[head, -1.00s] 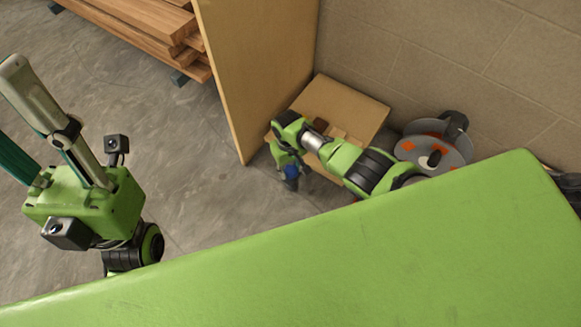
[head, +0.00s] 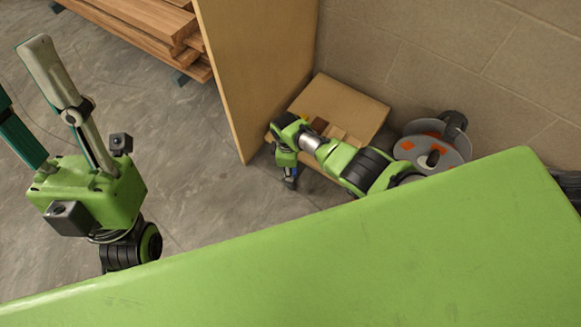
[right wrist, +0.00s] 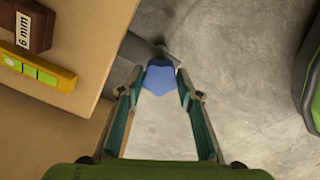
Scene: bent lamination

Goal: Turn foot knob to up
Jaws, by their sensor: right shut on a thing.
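The foot knob (right wrist: 160,78) is blue and lobed, low at the edge of the tan board box in the right wrist view. A dark grey part (right wrist: 170,52) lies just beyond it. My right gripper (right wrist: 160,88) has its two fingers on either side of the knob and is shut on it. In the head view the right gripper (head: 290,172) is low beside the box, with the knob mostly hidden. My left gripper (head: 18,75) is at the far left, its fingers apart and empty, one running out of the picture.
The tan box (head: 355,100) stands against the block wall. A brown block marked "6 mm" (right wrist: 27,28) and a yellow level (right wrist: 35,70) are on it. A grey disc reel (head: 430,150) is to its right. A wooden panel (head: 255,70) and stacked planks (head: 150,25) are left.

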